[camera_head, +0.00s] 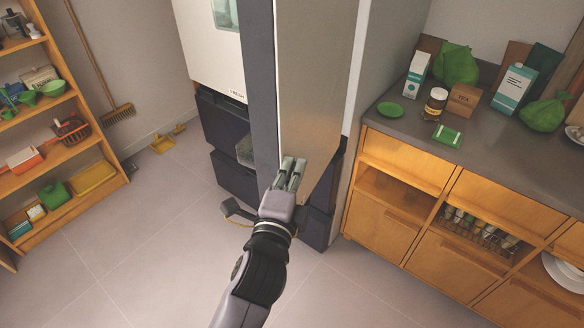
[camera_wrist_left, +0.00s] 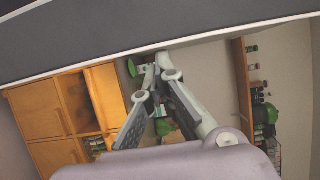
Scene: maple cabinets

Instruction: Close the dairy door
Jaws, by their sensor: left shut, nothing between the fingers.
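The tall fridge unit has a white compartment front marked FRESH (camera_head: 212,55) and dark drawers (camera_head: 222,120) below it. A door (camera_head: 315,75) with a pale metallic face and a dark edge stands open, jutting toward me. My left gripper (camera_head: 293,164) is shut and empty, in front of the lower part of the door's pale face. I cannot tell whether it touches the door. In the left wrist view its fingers (camera_wrist_left: 160,66) are together beneath a dark panel (camera_wrist_left: 150,30) with a white edge. My right gripper is in neither view.
A counter (camera_head: 400,125) with cartons, bags and a jar stands to the right above wooden cabinets (camera_head: 395,165). A wooden shelf (camera_head: 95,155) with bins is at the left, near a leaning broom (camera_head: 118,113).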

